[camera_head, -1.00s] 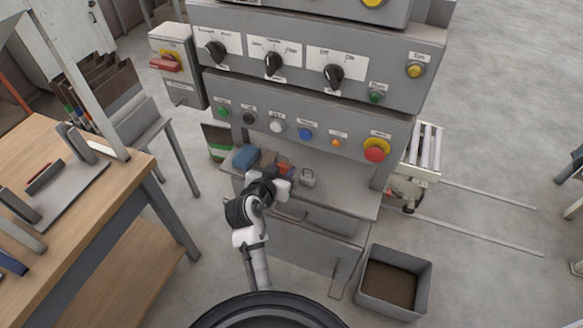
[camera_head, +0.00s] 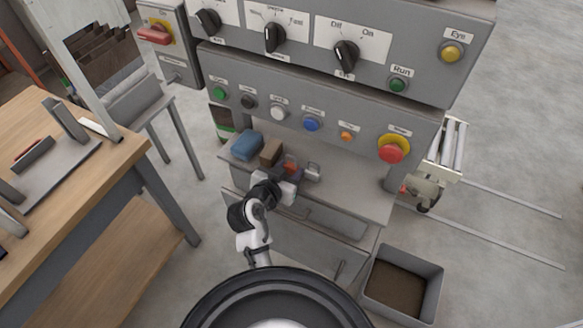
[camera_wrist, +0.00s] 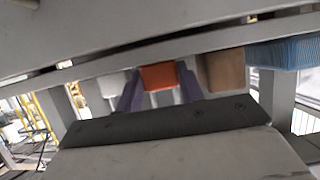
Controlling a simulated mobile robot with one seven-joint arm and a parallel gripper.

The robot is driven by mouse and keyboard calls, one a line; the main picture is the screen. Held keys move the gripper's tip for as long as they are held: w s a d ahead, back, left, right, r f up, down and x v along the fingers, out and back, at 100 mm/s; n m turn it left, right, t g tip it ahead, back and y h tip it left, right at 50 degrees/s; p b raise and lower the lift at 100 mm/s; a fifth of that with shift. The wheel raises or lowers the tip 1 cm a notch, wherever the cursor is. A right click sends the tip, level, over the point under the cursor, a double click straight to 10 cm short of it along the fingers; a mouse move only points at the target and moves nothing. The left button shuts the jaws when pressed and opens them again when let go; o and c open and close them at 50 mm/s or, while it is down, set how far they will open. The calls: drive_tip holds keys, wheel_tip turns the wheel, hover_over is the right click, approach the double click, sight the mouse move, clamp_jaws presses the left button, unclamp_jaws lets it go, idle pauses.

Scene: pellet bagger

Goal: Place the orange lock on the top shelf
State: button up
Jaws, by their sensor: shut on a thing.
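The orange lock (camera_head: 290,164) is at the middle of the machine's shelf (camera_head: 350,196), below the button panel. In the wrist view the orange lock (camera_wrist: 158,76) sits between the two purple fingers of my gripper (camera_wrist: 159,88). My gripper, also in the head view (camera_head: 292,176), is shut on it. I cannot tell whether the lock touches the shelf or is slightly raised. My white and black wrist hides part of the shelf in front of it. I cannot tell which surface is the top shelf.
A brown block (camera_head: 271,152) and a blue block (camera_head: 247,145) stand left of the lock; a grey padlock (camera_head: 313,171) stands close on its right. The button panel (camera_head: 330,112) overhangs the shelf. The shelf's right part is bare. A grey bin (camera_head: 436,292) stands on the floor.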

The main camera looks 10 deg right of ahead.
drive_tip(key=shift+s+r, duration=0.1)
drive_tip(key=shift+r, duration=0.05)
drive_tip(key=shift+f, duration=0.2)
drive_tip(key=o, duration=0.7)
drive_tip(key=shift+r, duration=0.25)
drive_tip(key=shift+a, duration=0.1)
